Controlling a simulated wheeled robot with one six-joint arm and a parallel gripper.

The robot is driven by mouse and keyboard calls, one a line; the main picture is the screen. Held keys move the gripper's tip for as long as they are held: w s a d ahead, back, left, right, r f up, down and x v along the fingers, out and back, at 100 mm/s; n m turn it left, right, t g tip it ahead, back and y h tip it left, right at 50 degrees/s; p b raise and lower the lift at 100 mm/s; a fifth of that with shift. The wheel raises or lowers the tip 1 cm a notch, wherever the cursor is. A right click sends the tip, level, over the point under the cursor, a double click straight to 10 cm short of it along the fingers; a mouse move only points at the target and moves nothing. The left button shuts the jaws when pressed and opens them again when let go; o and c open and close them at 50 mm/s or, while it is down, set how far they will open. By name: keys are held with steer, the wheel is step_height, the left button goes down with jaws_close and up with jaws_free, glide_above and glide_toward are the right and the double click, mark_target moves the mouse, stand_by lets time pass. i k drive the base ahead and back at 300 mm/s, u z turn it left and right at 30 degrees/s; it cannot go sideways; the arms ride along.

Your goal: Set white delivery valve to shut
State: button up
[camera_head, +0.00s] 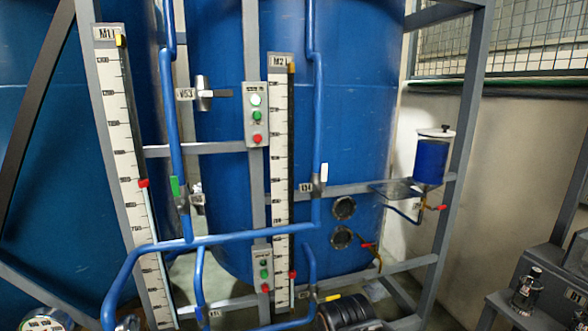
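A valve with a pale, whitish handle (324,172) sits on the vertical blue pipe right of the M2 scale, beside a small label that seems to read 134. It looks like the white delivery valve. Its handle stands upright, roughly in line with the pipe. The valve body (317,186) is grey and small in the picture. My gripper is not in view, and nothing is seen touching the valve.
Other valves have a green handle (175,186), a black handle (222,93) and a yellow handle (333,297). Button boxes (256,114) (263,271), blue pipes (240,239) and a grey frame (455,150) surround the blue tanks (225,40). A dark motor (346,312) stands low in front.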

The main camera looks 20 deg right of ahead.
mark_target(325, 167)
steer(key=z, duration=0.1)
steer(key=i, duration=0.9)
steer(key=z, duration=0.5)
